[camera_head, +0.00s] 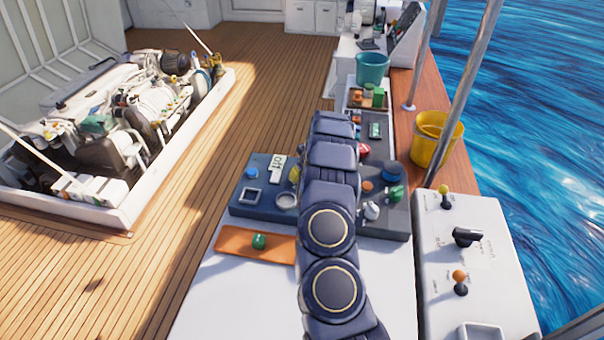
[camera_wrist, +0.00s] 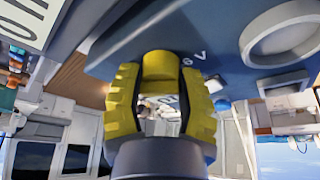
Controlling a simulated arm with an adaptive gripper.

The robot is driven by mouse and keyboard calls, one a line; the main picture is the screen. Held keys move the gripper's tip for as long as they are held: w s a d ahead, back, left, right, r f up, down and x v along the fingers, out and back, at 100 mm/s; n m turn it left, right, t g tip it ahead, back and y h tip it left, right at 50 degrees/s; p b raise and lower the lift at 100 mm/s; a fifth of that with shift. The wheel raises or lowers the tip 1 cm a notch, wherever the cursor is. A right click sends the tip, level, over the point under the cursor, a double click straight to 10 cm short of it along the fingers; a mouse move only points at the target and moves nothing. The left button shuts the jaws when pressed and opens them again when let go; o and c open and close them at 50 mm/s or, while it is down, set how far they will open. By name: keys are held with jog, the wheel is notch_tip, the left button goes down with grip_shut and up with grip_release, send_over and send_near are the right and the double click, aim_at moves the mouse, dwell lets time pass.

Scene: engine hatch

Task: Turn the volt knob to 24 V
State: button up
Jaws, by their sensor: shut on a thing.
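In the wrist view my gripper (camera_wrist: 162,88) has its two yellow ridged fingers on either side of a yellow knob (camera_wrist: 161,68), which I take for the volt knob. They are closed on it. The knob sits against the dark blue panel (camera_wrist: 225,35), with the letters "6 V" partly visible beside it. The knob's pointer and its present setting are hidden. In the head view my arm covers the middle of the blue panel (camera_head: 243,205) and hides most of the gripper. A bit of yellow shows at the arm's left edge, and I cannot tell whether it is knob or finger.
The panel also carries a white "off" label (camera_head: 278,166), a blue knob (camera_head: 251,173) and a green knob (camera_head: 396,193). An orange tray (camera_head: 235,242) lies in front. A lever box (camera_head: 475,290) stands at the right, with a yellow bucket (camera_head: 430,145) behind it.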

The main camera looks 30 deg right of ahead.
jog(key=shift+m, duration=0.3)
jog(key=m+h, duration=0.1)
jog(key=m, duration=0.1)
jog(key=m+h, duration=0.1)
jog(key=m, duration=0.1)
jog(key=shift+m+g, duration=0.3)
jog(key=shift+m, duration=0.1)
jog(key=m+h, duration=0.1)
jog(key=m, duration=0.1)
jog(key=m+g, duration=0.1)
jog(key=m, duration=0.2)
jog(key=shift+w+h, duration=0.1)
jog(key=shift+h, duration=0.3)
jog(key=m, duration=0.2)
jog(key=m+g, duration=0.1)
jog(key=m, duration=0.1)
jog(key=shift+f+g+h, duration=0.1)
jog(key=shift+g+h, duration=0.2)
jog(key=m+g, duration=0.1)
jog(key=m, duration=0.2)
jog(key=shift+m+g, duration=0.9)
jog(key=shift+m, duration=1.6)
jog(key=o, duration=1.1)
